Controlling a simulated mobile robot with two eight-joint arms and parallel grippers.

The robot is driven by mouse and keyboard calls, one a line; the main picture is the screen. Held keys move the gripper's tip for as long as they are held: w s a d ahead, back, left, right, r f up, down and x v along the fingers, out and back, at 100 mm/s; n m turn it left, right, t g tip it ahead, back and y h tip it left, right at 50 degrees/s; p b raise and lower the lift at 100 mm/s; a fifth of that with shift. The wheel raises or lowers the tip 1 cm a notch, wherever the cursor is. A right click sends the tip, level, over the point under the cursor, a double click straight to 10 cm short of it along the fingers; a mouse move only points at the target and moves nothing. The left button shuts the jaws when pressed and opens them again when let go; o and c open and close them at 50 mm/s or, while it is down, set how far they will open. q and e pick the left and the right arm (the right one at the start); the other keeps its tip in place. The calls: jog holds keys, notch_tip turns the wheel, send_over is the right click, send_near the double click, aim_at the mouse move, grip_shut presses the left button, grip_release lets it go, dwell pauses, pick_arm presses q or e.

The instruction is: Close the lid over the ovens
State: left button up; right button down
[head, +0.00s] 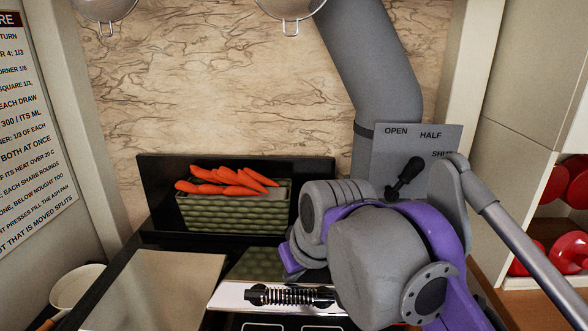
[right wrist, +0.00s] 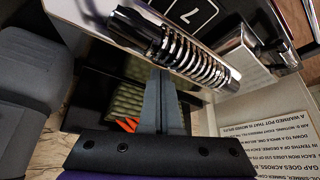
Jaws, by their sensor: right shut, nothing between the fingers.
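A shiny metal lid (head: 225,296) with a black-ended coil-spring handle (head: 290,296) is at the bottom centre of the head view. The coil handle also shows large in the right wrist view (right wrist: 178,48), beside a pale panel with a dark numbered square (right wrist: 190,12). How far the lid is raised I cannot tell. My right gripper (right wrist: 162,78) is shut and empty, its grey fingertips close to the handle but not around it. Whether they touch it I cannot tell. In the head view my right arm hides the fingers and the area to the right of the handle. My left gripper is out of view.
A plain metal cover (head: 155,285) is at left, beside a white pan (head: 75,287). A grey flue pipe (head: 385,80) and a lever plate (head: 440,139) stand behind my right arm.

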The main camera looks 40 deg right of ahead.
aim_at(291, 306)
jog(key=f, duration=0.1)
jog(key=s+a+f+b, duration=0.1)
jog(key=f, duration=0.1)
jog(key=s+f+b, duration=0.1)
jog(key=shift+s+a+f, duration=0.1)
jog(key=shift+a+f, duration=0.15)
jog(key=shift+a, duration=0.15)
jog(key=shift+s, duration=0.15)
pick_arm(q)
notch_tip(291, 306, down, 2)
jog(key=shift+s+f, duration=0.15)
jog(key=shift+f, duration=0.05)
